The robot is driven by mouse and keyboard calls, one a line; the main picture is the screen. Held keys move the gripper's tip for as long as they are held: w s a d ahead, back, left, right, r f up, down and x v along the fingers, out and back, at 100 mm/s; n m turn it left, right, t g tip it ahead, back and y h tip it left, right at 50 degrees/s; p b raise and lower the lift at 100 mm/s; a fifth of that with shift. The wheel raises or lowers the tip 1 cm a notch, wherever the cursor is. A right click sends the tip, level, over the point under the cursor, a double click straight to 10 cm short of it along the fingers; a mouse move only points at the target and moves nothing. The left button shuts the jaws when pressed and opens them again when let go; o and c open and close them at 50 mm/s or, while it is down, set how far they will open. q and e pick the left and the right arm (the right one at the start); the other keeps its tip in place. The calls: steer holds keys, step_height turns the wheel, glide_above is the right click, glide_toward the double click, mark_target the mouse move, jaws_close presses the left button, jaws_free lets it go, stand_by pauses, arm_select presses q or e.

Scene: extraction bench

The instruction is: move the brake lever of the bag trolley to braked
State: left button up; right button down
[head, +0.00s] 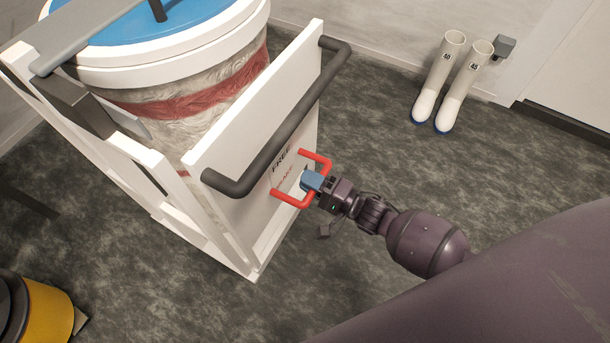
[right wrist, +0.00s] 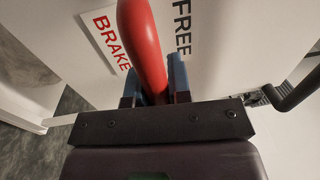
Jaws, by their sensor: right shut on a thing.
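The bag trolley (head: 245,110) has a white panel with a dark push bar on it. The brake lever (head: 290,200) is a red bar handle standing out from the panel. My right gripper (head: 312,181) is shut on the red lever, which also shows between its blue fingers in the right wrist view (right wrist: 144,45). The panel carries a FREE label (right wrist: 182,25) and a BRAKE label (right wrist: 111,40), one on either side of the lever in that view. The gripper hides part of the lever and of the labels. My left gripper is not in view.
The dark push bar (head: 285,120) runs above the lever, close to my right gripper. White boots (head: 450,85) stand by the wall at the back right. A yellow and black object (head: 45,310) is at the lower left. The floor right of the trolley is clear.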

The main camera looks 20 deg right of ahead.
arm_select(q)
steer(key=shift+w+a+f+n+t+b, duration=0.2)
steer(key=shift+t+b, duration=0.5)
steer(key=shift+b, duration=1.15)
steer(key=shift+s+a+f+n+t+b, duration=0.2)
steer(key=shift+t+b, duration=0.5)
steer(key=shift+b, duration=1.1)
arm_select(e)
steer(key=shift+w+a+f+t+y, duration=0.1)
steer(key=shift+f+t+y, duration=0.75)
steer(key=shift+f+t, duration=0.15)
steer(key=shift+w+a+f+t+y, duration=0.1)
steer(key=shift+f+t+y, duration=0.8)
steer(key=shift+t, duration=0.2)
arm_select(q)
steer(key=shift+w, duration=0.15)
arm_select(e)
steer(key=shift+r, duration=0.1)
steer(key=c, duration=1.1)
jaws_free()
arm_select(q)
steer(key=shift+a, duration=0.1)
arm_select(e)
steer(key=shift+o, duration=0.2)
steer(key=v, duration=1)
steer(key=shift+s+f, duration=0.25)
steer(key=shift+f, duration=0.05)
